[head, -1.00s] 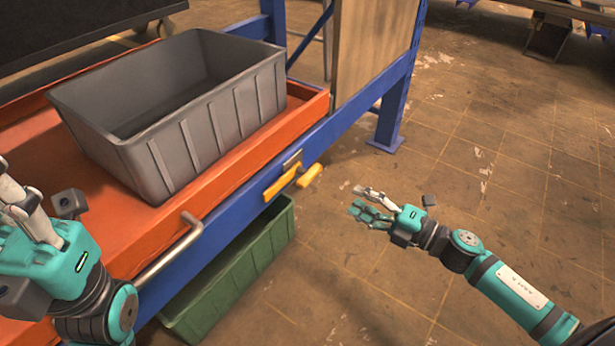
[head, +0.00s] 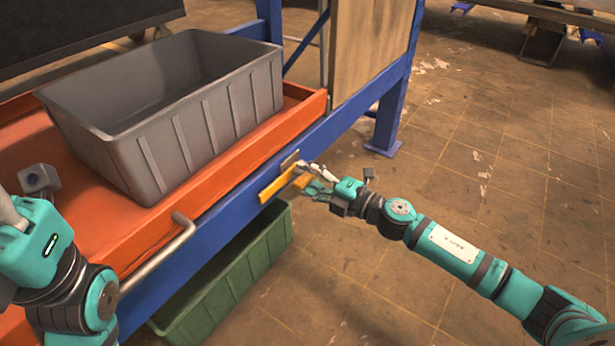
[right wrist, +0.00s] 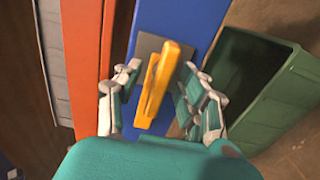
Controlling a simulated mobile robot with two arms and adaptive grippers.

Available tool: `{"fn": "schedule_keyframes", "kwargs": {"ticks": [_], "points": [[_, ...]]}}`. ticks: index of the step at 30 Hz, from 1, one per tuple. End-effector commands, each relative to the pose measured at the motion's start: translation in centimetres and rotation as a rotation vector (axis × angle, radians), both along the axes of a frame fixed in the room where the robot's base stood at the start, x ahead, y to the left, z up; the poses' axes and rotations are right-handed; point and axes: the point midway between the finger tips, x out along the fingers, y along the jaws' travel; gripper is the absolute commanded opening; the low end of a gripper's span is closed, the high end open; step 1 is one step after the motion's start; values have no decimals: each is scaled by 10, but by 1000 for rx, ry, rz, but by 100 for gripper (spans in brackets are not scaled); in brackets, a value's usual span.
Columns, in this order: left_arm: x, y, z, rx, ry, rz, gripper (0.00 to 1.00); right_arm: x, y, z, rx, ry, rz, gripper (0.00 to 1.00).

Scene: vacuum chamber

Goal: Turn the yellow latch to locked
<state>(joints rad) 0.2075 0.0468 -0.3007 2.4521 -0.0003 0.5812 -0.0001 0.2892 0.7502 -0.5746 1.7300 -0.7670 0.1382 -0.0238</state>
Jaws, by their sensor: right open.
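The yellow latch (head: 278,186) is mounted on the blue beam (head: 232,207) at the front of the orange tray. In the right wrist view the latch (right wrist: 158,84) sits on a grey plate (right wrist: 150,48), between the spread fingers of my right gripper (right wrist: 160,95). My right gripper (head: 312,177) is open at the right end of the latch in the head view. Its fingers partly cover that end, and contact cannot be told. My left gripper (head: 12,215) is at the left edge, with its fingertips mostly cut off.
A grey bin (head: 165,150) stands in the orange tray (head: 50,165). A metal handle (head: 165,250) sticks out of the tray front, left of the latch. A green bin (head: 225,285) is below the beam.

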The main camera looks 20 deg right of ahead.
Motion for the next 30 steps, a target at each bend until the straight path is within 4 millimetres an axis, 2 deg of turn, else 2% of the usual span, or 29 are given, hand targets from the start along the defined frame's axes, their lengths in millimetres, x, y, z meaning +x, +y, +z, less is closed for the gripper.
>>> {"fn": "schedule_keyframes", "kwargs": {"ticks": [4, 13, 30], "points": [[0, 0, 0, 0, 0, 0, 0, 0, 0, 0, 0, 0, 0, 39], [0, 0, 1, 0, -1, 0, 0, 0, 0, 0, 0, 0, 0, 0], [-2, 1, 6, -2, -8, -1, 0, -1, 0, 0, 18, 17, 0, 0]]}}
